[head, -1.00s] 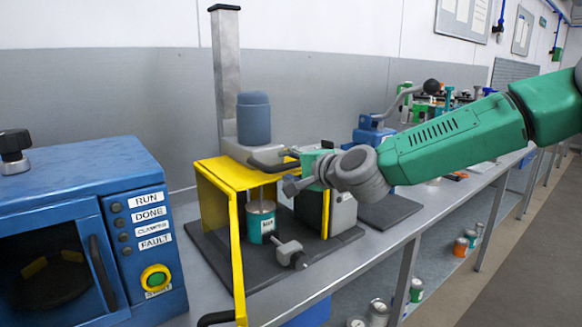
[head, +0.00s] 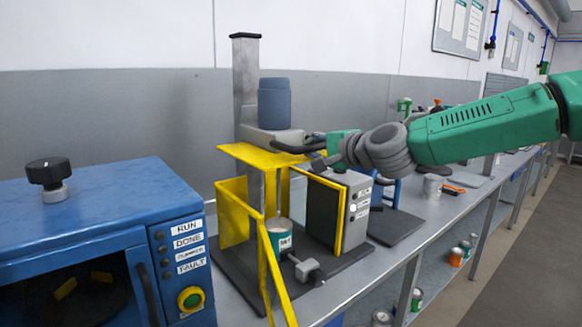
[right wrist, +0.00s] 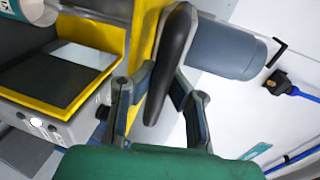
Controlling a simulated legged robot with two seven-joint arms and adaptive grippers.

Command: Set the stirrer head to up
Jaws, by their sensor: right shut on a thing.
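The stirrer head is a grey carriage (head: 272,135) with a blue motor (head: 275,104) on top, mounted high on an upright metal column (head: 246,70). A yellow plate (head: 262,156) sits under it, apart from the yellow guard panels (head: 232,212) below. A thin shaft points down to a can (head: 280,236) on the base. The black lever (head: 289,147) sticks out from the head toward my right gripper (head: 322,153). In the right wrist view the lever (right wrist: 171,62) lies between my fingers (right wrist: 158,100), which are shut on it. My left gripper is out of view.
A blue machine (head: 95,235) with a black knob and labelled buttons stands at left. A grey control box (head: 355,205) stands right of the guard. A small grey clamp (head: 305,268) sits in front of the can. More equipment lines the bench beyond.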

